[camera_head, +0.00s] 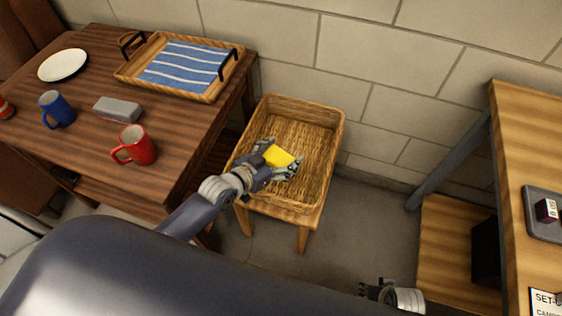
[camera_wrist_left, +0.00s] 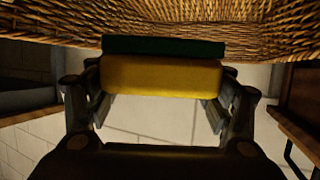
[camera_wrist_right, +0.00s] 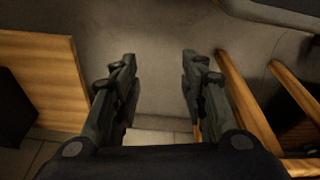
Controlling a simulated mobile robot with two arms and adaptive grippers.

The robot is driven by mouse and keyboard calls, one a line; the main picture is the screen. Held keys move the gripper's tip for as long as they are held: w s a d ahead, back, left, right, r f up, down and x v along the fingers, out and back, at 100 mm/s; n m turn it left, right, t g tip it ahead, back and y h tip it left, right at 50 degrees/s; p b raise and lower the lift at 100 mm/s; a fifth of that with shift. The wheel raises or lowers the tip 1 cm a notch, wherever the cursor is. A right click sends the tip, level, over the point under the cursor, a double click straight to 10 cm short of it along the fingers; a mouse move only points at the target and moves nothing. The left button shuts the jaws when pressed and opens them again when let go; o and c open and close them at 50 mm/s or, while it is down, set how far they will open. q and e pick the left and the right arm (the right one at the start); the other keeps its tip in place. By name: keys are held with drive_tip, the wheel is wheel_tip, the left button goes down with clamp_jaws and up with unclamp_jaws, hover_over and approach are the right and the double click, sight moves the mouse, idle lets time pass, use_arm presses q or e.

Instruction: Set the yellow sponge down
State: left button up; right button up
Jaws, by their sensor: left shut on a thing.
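The yellow sponge (camera_head: 278,156) is held by my left gripper (camera_head: 279,162) over the wicker basket (camera_head: 325,124). The left wrist view shows the sponge (camera_wrist_left: 162,78) between the two fingers, with a dark green layer (camera_wrist_left: 165,47) on its far side. The basket's woven wall (camera_wrist_left: 60,25) is close beyond it. I cannot tell whether the sponge touches the basket. My right gripper (camera_head: 377,290) is low at the bottom of the head view, away from the basket. In the right wrist view its fingers (camera_wrist_right: 160,75) are apart with nothing between them.
The basket stands on a small wooden stool (camera_head: 303,230). The dark table (camera_head: 190,130) at left holds a tray (camera_head: 208,96), a white plate (camera_head: 63,65), a blue mug (camera_head: 58,108), a red mug (camera_head: 138,148) and a grey block (camera_head: 117,109). A wooden desk (camera_head: 525,120) stands at right.

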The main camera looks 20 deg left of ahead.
sight(281, 163)
use_arm(q)
drive_tip(key=shift+s+f+b, duration=0.1)
drive_tip(key=shift+f+b, duration=0.25)
drive_tip(key=shift+f, duration=1.15)
use_arm(e)
drive_tip(key=shift+w+r, duration=0.25)
drive_tip(key=shift+r, duration=0.7)
drive_tip(key=shift+w+r, duration=0.2)
drive_tip(key=shift+r, duration=0.7)
use_arm(q)
drive_tip(key=shift+f, duration=0.3)
use_arm(e)
drive_tip(key=shift+w+r, duration=0.1)
drive_tip(key=shift+r, duration=0.2)
drive_tip(key=shift+r, duration=0.1)
use_arm(q)
drive_tip(key=shift+f+b, duration=0.2)
drive_tip(key=shift+b, duration=0.1)
drive_tip(key=shift+f, duration=0.1)
drive_tip(key=o, duration=0.9)
drive_tip(key=shift+c, duration=0.2)
use_arm(e)
drive_tip(key=shift+r, duration=0.7)
